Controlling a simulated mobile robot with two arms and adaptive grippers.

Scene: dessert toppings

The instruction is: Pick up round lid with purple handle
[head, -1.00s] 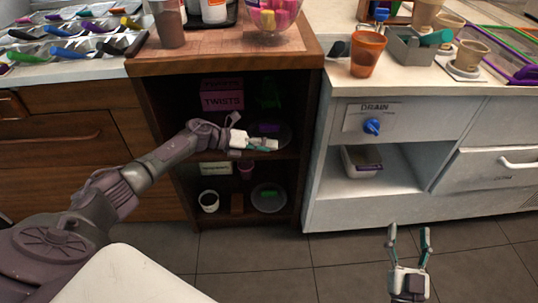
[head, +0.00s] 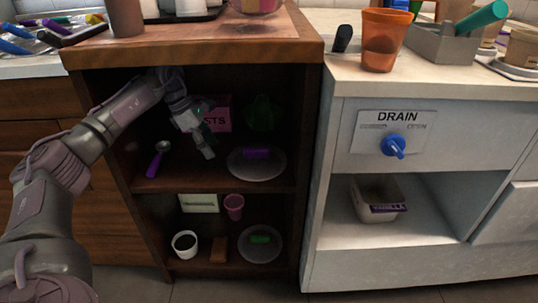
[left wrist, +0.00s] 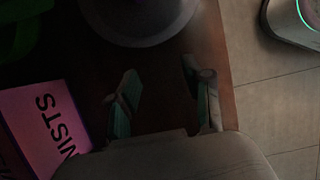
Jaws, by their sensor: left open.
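The round lid with a purple handle (head: 257,170) lies on the upper shelf of the brown cabinet, right of my left gripper. It is a grey disc with a purple bar on top. My left gripper (head: 207,148) is inside that shelf, apart from the lid, in front of a pink box. In the left wrist view, its two fingers (left wrist: 163,88) are spread and empty. The lid (left wrist: 142,25) shows there beyond the fingertips, cut by the top edge, its handle not clear. My right gripper is out of view.
The pink box (head: 222,114) and a dark green item (head: 261,112) stand behind. A purple-handled scoop (head: 156,158) is left on the same shelf. Below are a similar lid with a green handle (head: 260,248), a white cup (head: 185,244) and a pink cup (head: 234,206). Cabinet walls enclose the shelf.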

